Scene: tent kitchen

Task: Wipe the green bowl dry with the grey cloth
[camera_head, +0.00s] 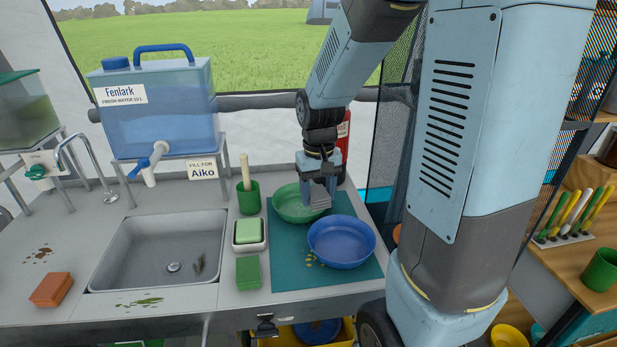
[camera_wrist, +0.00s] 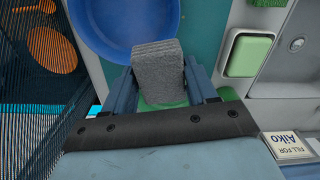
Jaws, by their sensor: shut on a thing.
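The green bowl (camera_head: 297,205) sits at the back of the teal mat (camera_head: 283,274) on the counter. My gripper (camera_head: 319,183) is over the right side of this bowl and is shut on the grey cloth (camera_head: 320,200). The cloth hangs down at the bowl; I cannot tell whether it touches the inside. In the wrist view the folded grey cloth (camera_wrist: 158,70) is between the two fingers of my gripper (camera_wrist: 160,88). Only a little of the green bowl (camera_wrist: 164,104) shows there, behind the cloth.
A blue bowl (camera_head: 342,243) stands on the mat in front of the green one. To the left are a green cup with a brush (camera_head: 248,198), a soap dish (camera_head: 249,235), a green sponge (camera_head: 248,273) and the sink (camera_head: 160,250). A blue water tank (camera_head: 157,105) stands behind.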

